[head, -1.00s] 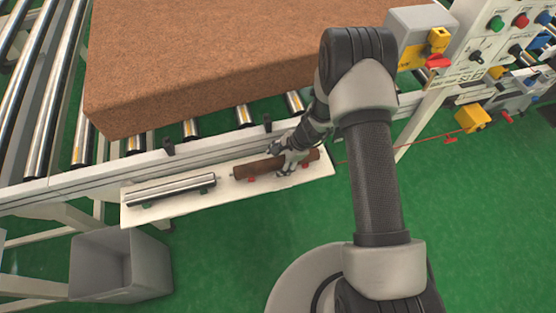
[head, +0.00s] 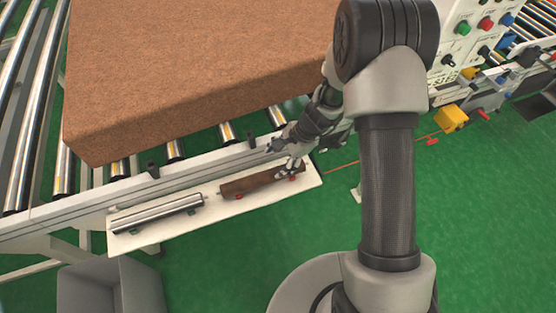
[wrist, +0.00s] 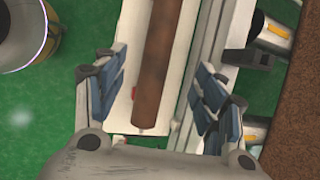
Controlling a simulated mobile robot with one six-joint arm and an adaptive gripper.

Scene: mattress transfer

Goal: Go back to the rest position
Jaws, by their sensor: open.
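My gripper (head: 282,158) is in the head view, just above the right part of a white shelf along the conveyor's front. In the wrist view my gripper (wrist: 165,95) shows its two blue-padded fingers wide apart, with nothing between them held. A brown roller (head: 245,184) lies on red supports on the shelf, below the fingers. It also shows in the wrist view (wrist: 158,60), running between the fingers and apart from them. A shiny metal roller (head: 155,215) lies on the shelf to the left, on green supports.
A large brown mattress block (head: 190,70) lies on the roller conveyor (head: 60,165) behind the shelf (head: 225,209). A grey bin (head: 110,290) stands at lower left. A control panel (head: 470,40) with coloured buttons is at upper right. Green floor (head: 480,220) is open at right.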

